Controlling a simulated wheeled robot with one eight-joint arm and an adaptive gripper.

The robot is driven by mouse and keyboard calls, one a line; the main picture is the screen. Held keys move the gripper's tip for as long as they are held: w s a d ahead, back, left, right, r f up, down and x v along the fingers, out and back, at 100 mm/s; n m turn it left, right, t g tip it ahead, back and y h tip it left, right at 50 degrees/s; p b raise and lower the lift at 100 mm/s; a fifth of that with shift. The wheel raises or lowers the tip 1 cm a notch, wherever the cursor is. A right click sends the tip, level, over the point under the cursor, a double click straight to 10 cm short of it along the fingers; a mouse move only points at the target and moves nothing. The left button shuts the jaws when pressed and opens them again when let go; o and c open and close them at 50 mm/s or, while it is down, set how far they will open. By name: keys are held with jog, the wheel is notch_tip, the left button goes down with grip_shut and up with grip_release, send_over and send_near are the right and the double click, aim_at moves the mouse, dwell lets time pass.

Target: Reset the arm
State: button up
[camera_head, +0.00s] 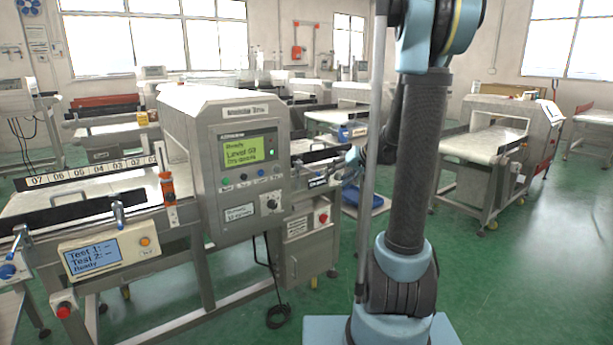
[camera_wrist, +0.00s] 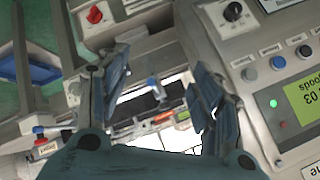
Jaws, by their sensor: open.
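My arm rises at the right of centre in the head view, and my gripper (camera_head: 342,166) reaches left behind the column toward the metal detector (camera_head: 236,125). In the wrist view my gripper (camera_wrist: 158,95) is open, its two dark fingers spread with nothing held between them. The metal detector's control panel (camera_wrist: 275,60), with a green screen, a knob and several coloured buttons, is close on the right of the wrist view.
The conveyor (camera_head: 88,192) with number labels runs left from the detector. A small test display (camera_head: 108,252) stands at its front. A blue tray (camera_head: 362,196) lies low behind my arm. Another machine (camera_head: 490,135) stands right. Green floor (camera_head: 530,270) is free at the lower right.

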jog(key=s+d+f+g+h, duration=0.1)
jog(key=s+d+f+h, duration=0.1)
jog(key=s, duration=0.9)
jog(key=s+d+f+g+h, duration=0.1)
jog(key=s+f, duration=0.3)
jog(key=s, duration=0.8)
jog(key=s+d+f+m+g+h, duration=0.1)
jog(key=s+d+h, duration=0.3)
jog(key=s, duration=0.8)
jog(key=shift+s+f+g, duration=0.15)
jog(key=shift+f+g, duration=0.35)
jog(key=shift+f, duration=0.4)
jog(key=shift+w+f, duration=0.2)
jog(key=shift+w, duration=0.25)
dwell(1.7)
